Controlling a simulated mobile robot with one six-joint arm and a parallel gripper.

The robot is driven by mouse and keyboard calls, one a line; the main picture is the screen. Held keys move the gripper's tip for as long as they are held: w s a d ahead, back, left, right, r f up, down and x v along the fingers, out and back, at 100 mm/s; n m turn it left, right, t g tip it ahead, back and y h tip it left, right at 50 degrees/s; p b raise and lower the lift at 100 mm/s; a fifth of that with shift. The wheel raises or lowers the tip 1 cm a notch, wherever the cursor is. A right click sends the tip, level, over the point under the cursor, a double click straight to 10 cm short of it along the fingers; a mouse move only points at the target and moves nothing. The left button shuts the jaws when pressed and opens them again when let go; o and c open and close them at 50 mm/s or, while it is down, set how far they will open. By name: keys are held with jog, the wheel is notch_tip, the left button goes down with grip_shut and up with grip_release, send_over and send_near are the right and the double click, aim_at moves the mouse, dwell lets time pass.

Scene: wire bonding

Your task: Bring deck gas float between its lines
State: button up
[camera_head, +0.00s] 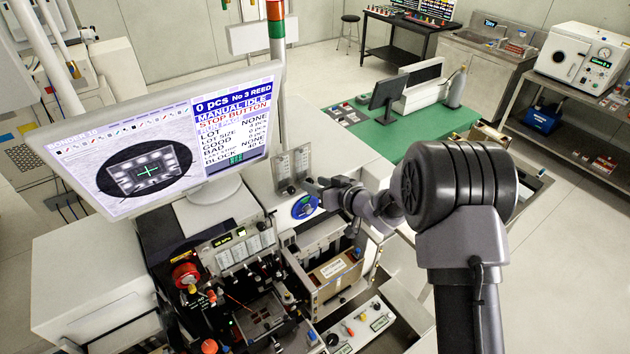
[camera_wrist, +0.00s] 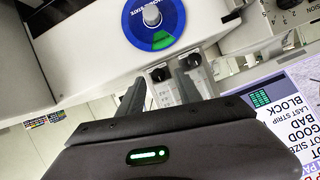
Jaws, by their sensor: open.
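Two clear flow tubes with black knobs stand on a white panel beside the monitor in the head view, a left one (camera_head: 282,172) and a right one (camera_head: 302,160). In the wrist view, turned about, their knobs show as a left knob (camera_wrist: 160,74) and a right knob (camera_wrist: 190,62). Floats and lines are too small to read, and I cannot tell which tube is the deck gas. My gripper (camera_head: 312,184) is open and empty close to the tubes. In the wrist view its two fingers (camera_wrist: 160,82) point at them and partly hide them.
A blue round dial (camera_head: 305,207) with a grey knob and green sector sits beside the tubes; it also shows in the wrist view (camera_wrist: 153,20). The large monitor (camera_head: 230,190) stands close on the left. The bonder's control panel (camera_head: 358,328) lies below.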

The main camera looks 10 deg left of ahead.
jog(key=shift+w+a+f, duration=0.25)
jog(key=shift+w+a, duration=0.15)
jog(key=shift+w, duration=0.05)
jog(key=shift+c, duration=0.4)
grip_shut()
jog(key=shift+b, duration=0.3)
